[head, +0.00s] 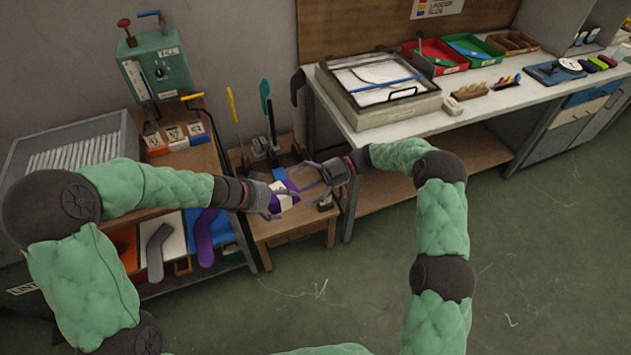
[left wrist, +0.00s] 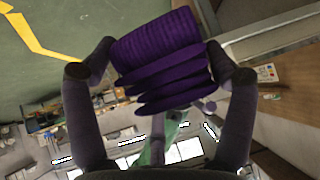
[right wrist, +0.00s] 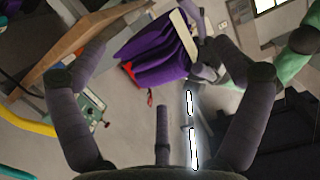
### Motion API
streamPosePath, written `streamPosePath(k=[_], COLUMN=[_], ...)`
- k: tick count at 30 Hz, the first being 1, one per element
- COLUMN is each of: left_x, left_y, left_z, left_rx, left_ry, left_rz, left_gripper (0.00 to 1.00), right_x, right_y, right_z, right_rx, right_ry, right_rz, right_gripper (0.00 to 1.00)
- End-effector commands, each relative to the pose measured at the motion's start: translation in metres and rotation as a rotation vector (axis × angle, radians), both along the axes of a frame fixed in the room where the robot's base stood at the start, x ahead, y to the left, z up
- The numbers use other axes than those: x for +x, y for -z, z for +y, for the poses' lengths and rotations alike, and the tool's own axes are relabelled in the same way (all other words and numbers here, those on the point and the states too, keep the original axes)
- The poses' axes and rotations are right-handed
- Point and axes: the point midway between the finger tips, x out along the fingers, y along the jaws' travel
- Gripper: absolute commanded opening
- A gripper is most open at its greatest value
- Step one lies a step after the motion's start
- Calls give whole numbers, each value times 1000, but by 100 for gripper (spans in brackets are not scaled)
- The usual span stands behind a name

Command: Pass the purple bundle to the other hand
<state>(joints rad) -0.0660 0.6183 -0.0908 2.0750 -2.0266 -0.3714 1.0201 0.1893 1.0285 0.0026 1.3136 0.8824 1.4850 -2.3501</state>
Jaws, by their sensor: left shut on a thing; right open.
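The purple bundle (left wrist: 165,62) is a stack of folded, ribbed cloth between the two fingers of my left gripper (left wrist: 160,75), which is shut on it. In the head view the bundle (head: 275,204) is small and partly hidden by my left gripper (head: 281,197). In the right wrist view the bundle (right wrist: 152,48) shows a cream band and a red patch, in front of my right gripper (right wrist: 150,60). My right gripper (head: 312,184) is open in the head view, its fingers spread toward the bundle from the right. I cannot tell whether they touch it.
A low wooden stand (head: 265,228) is below the grippers. To its left, a shelf holds a grey sock shape (head: 156,252) and a purple one (head: 206,238). A white workbench (head: 352,128) with trays is at the right. The green floor in front is clear.

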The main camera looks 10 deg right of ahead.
Motion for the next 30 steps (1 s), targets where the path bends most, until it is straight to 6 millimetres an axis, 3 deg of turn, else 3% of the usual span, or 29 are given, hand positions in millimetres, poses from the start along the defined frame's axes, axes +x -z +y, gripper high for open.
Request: streamPosePath(k=[9,23,24,30], left_x=[0,0,0,0], left_y=[0,0,0,-1], left_z=[0,0,0,0], left_rx=[0,0,0,0], left_ry=[0,0,0,0], left_rz=[0,0,0,-2], left_gripper=[48,48,48,49], right_x=[-10,-13,-13,-13], right_y=[9,12,12,12], right_z=[43,55,55,55], right_rx=[0,-1,-1,-1], right_ry=[0,1,1,0], right_rz=[1,0,0,1], right_gripper=[98,98,96,43])
